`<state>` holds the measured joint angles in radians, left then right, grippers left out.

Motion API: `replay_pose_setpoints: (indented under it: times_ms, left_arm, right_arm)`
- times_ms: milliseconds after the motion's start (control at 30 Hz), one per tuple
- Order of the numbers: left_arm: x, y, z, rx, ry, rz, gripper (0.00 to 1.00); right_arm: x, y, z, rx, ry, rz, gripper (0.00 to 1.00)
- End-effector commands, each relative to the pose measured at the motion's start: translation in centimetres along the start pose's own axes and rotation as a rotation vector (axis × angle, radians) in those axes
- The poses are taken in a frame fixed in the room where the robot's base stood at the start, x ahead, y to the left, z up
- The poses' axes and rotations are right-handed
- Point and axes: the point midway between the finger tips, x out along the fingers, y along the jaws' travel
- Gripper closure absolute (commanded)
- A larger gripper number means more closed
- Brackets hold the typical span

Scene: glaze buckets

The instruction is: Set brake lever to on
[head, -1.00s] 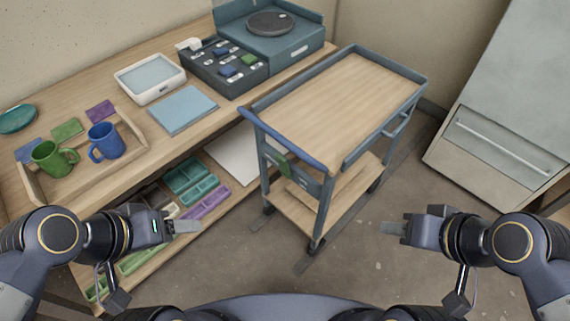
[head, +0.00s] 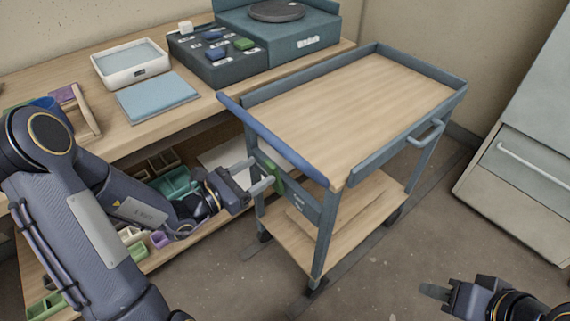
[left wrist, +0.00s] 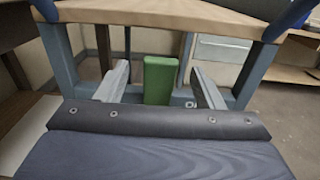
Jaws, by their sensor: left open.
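The brake lever (head: 278,183) is a green handle on the end panel of the blue-grey cart (head: 328,218), below its blue push bar. In the left wrist view the green lever (left wrist: 158,82) stands upright between my two fingers, with a gap on each side. My left gripper (head: 259,175) is open, at the cart's end with its fingertips at the lever. Whether the fingertips touch the panel cannot be told. My right gripper (head: 437,291) is at the lower right, away from the cart; its jaw opening is not clear.
The blue push bar (head: 270,138) runs above my left gripper. A wooden workbench (head: 190,118) with a lower shelf of coloured bins (head: 176,184) stands left of the cart. A grey cabinet (head: 520,165) stands at the right. Floor is clear between cart and right gripper.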

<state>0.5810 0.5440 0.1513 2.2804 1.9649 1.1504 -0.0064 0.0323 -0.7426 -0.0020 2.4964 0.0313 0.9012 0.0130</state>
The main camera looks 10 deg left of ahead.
Motion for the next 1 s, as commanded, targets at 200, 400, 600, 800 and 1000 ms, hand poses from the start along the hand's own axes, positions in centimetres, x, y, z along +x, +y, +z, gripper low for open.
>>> replay_pose_setpoints:
  times_ms: [200,400,600,800,1000]
  left_arm:
    - [3.6,-0.2,0.1,0.003,-0.002,-0.007,0.38]
    - [6.2,-0.2,0.1,0.004,-0.001,-0.006,0.38]
    - [7.0,-0.2,0.2,0.004,-0.001,-0.004,0.38]
    - [7.0,-0.2,0.2,0.004,0.0,-0.004,0.4]
    - [7.0,-0.2,0.2,0.004,0.0,-0.004,0.66]
  right_arm:
    - [0.4,0.2,0.2,0.0,0.0,0.0,0.64]
    - [0.7,0.3,0.4,0.0,0.0,0.0,0.64]
    - [0.8,0.3,0.4,0.0,0.0,0.0,0.64]
    - [0.8,0.3,0.4,0.0,0.0,0.0,0.64]
    - [0.8,0.3,0.4,0.0,0.0,0.0,0.64]
